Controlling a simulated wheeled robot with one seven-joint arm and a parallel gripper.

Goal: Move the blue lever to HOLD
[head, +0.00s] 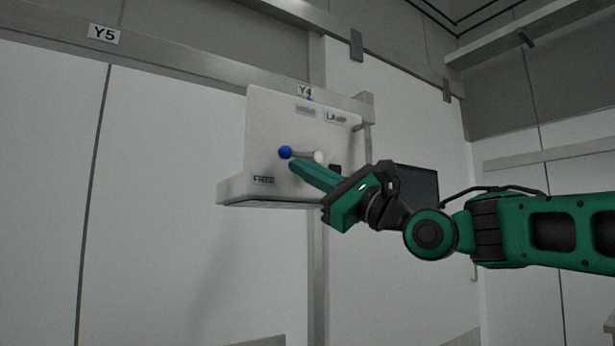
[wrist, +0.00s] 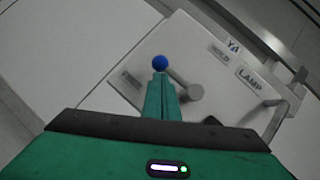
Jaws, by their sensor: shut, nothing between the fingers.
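The blue lever knob (head: 285,152) is on the white wall box (head: 235,188) under the Y4 sign, at the end of a grey lever arm that runs left from a pale round hub (head: 320,157). In the wrist view the blue knob (wrist: 160,63) is just beyond my fingertips. My gripper (head: 294,164) is shut and empty, with its tips close below the knob; I cannot tell whether they touch it. A lower label (head: 264,179) seems to read FRESH.
A LAMP label (head: 336,116) is at the box's upper right, with a grey peg (wrist: 266,104) below it in the wrist view. A dark panel (head: 418,186) is behind my wrist. A Y5 sign (head: 104,33) is on the rail at left. The wall left of the box is clear.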

